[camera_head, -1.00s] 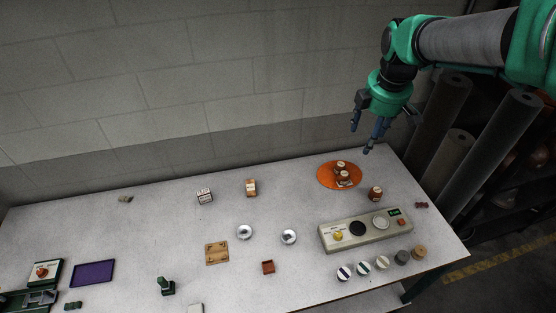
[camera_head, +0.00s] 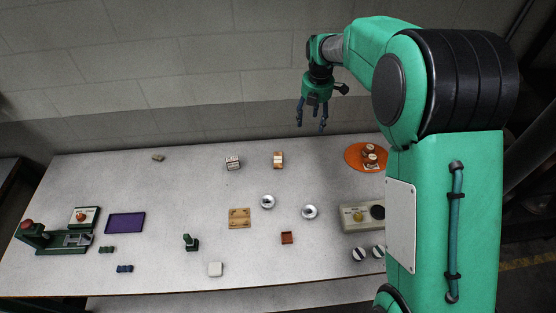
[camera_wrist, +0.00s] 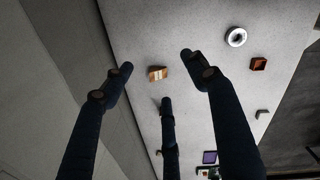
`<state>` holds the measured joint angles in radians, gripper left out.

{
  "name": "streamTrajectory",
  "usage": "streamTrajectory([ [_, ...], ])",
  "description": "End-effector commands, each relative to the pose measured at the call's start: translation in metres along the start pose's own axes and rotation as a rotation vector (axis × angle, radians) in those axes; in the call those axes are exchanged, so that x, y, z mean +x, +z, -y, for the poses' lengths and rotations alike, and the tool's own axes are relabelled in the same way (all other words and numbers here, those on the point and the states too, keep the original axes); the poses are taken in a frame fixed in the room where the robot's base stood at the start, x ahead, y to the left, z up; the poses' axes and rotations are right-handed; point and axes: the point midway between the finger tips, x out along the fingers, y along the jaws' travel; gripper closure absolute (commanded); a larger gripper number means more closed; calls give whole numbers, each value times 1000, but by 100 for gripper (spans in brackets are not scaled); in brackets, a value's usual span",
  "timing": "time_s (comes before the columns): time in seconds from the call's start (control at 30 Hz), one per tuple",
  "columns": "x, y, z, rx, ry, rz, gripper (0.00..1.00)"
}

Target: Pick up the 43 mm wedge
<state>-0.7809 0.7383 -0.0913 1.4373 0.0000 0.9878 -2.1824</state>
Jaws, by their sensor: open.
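No size marking can be read, so I cannot tell for certain which piece is the 43 mm wedge. A small grey-brown piece (camera_head: 158,157) lies alone at the back left of the table. A tan wooden block with a pale band (camera_head: 278,160) stands near the back edge; it also shows in the wrist view (camera_wrist: 157,73), between my fingers but well beyond them. My gripper (camera_head: 311,126) is open and empty, high above the back of the table, right of the wooden block. Its spread fingers also show in the wrist view (camera_wrist: 157,62).
A green press (camera_head: 52,236) stands far left. My arm hides the table's right end. The wall rises behind.

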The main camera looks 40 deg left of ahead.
Motion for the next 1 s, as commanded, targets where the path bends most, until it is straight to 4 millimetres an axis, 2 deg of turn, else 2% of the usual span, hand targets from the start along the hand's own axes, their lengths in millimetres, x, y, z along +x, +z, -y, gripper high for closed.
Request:
streamTrajectory([
  [0.03,15,-8,-13,-52,-8,-7,42],
  [0.2,58,-35,-51,-234,-26,-26,42],
  [0.43,104,-66,-86,-422,-41,-45,42],
  [0.6,118,-75,-96,-481,-45,-52,42],
  [1.0,121,-77,-97,-490,-46,-53,42],
])
